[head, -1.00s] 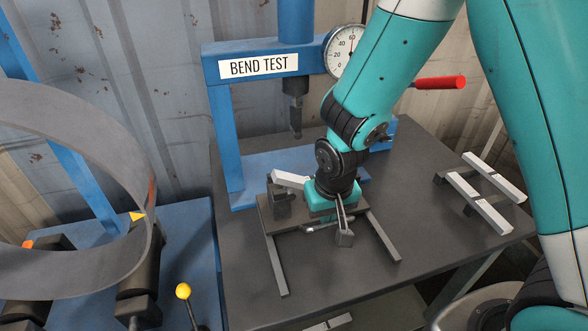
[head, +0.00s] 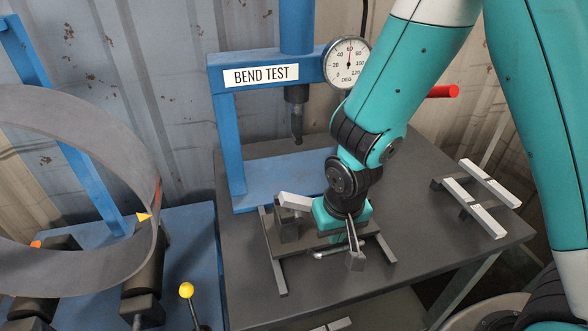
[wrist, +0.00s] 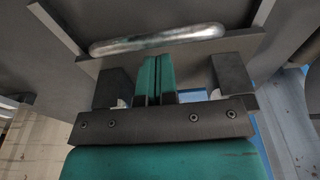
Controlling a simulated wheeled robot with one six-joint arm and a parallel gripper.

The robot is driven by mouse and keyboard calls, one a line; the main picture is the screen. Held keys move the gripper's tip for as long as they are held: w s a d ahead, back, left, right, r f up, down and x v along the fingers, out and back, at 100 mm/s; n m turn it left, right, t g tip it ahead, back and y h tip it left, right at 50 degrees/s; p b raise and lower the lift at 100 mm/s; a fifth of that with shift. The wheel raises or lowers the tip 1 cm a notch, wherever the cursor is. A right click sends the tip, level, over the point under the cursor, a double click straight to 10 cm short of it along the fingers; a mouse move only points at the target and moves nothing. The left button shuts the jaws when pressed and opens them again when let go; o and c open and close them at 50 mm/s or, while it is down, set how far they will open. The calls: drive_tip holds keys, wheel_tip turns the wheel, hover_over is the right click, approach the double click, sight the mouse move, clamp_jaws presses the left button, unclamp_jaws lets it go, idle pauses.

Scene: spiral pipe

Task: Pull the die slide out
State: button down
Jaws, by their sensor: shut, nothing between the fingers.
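The die slide (head: 281,247) is a dark plate across two grey rails in front of the blue press, clear of the press base. Two dark blocks (wrist: 110,88) (wrist: 232,73) flank the fingers. Contact with the slide cannot be told; the arm hides the slide's middle.
The press with its BEND TEST sign (head: 261,75), ram (head: 297,115) and dial (head: 348,63) stands behind. Pale bars (head: 474,206) lie on a rack at right. A large curved pipe (head: 80,95) and a yellow-knobbed lever (head: 187,290) are at left.

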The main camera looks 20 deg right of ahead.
wheel_tip(320, 180, up, 6)
drive_tip(key=w+p, duration=0.1)
drive_tip(key=p, duration=0.3)
drive_tip(key=shift+p, duration=0.3)
drive_tip(key=shift+f, duration=0.1)
drive_tip(key=s+a+r+n+g+y, duration=0.1)
drive_tip(key=s+a+r+n+y, duration=0.1)
drive_tip(key=s+r, duration=0.5)
drive_tip(key=s+a+r+n+y, duration=0.2)
drive_tip(key=s+r+n, duration=0.3)
drive_tip(key=r, duration=0.8)
drive_tip(key=s, duration=0.3)
drive_tip(key=shift+g, duration=0.4)
